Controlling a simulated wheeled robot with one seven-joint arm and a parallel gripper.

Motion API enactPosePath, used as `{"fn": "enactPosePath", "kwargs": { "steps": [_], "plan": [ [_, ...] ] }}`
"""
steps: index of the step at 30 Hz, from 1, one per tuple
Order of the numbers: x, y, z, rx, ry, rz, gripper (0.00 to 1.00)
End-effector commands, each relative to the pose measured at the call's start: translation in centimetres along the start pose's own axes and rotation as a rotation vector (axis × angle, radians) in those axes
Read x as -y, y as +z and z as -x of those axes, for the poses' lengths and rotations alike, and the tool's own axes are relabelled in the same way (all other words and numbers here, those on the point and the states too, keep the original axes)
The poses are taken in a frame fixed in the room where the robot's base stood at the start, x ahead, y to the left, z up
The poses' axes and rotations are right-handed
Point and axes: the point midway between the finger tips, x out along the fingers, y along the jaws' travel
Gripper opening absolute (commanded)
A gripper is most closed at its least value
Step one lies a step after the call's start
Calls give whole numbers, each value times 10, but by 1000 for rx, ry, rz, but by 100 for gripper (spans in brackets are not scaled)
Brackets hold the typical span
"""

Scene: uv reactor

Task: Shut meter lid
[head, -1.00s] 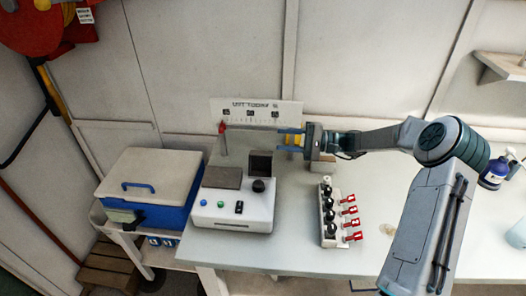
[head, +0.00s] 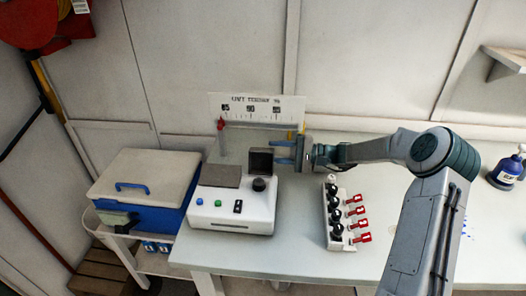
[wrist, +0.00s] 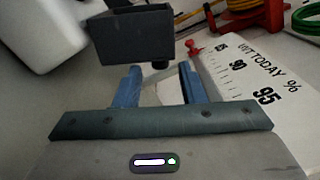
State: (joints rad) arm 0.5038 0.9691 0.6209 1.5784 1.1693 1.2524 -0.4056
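The meter (head: 232,212) is a white box with a grey panel, buttons and a black knob on the left end of the bench. Its dark square lid (head: 260,161) stands raised at the back right of the box. In the wrist view the lid (wrist: 133,38) appears as a dark hollow shell just beyond my fingers, left of centre. My gripper (head: 281,151) is to the right of the lid, at about its height in the head view, with its blue fingers pointing left. In the wrist view my gripper (wrist: 160,80) is open, with nothing between the fingers.
A white scale board (head: 262,105) with a red marker stands behind the meter. A blue box with a pale cover (head: 146,178) is to the left. A white rack (head: 344,215) with black knobs and red tags stands right of the meter. A blue bottle (head: 506,170) is far right.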

Motion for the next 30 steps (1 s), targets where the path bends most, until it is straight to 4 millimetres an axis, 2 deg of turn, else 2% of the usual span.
{"fn": "enactPosePath", "kwargs": {
  "steps": [3,9,19,20,23,24,30],
  "plan": [
    [2,1,-21,3,0,-1,37],
    [1,0,-41,0,0,0,37],
    [0,0,-46,-1,0,1,37],
    [0,0,-46,-1,0,1,31],
    [0,0,-46,-1,0,1,3],
    [0,0,-46,-1,0,0,0],
    [0,-1,-43,-5,-2,7,0]
  ]
}}
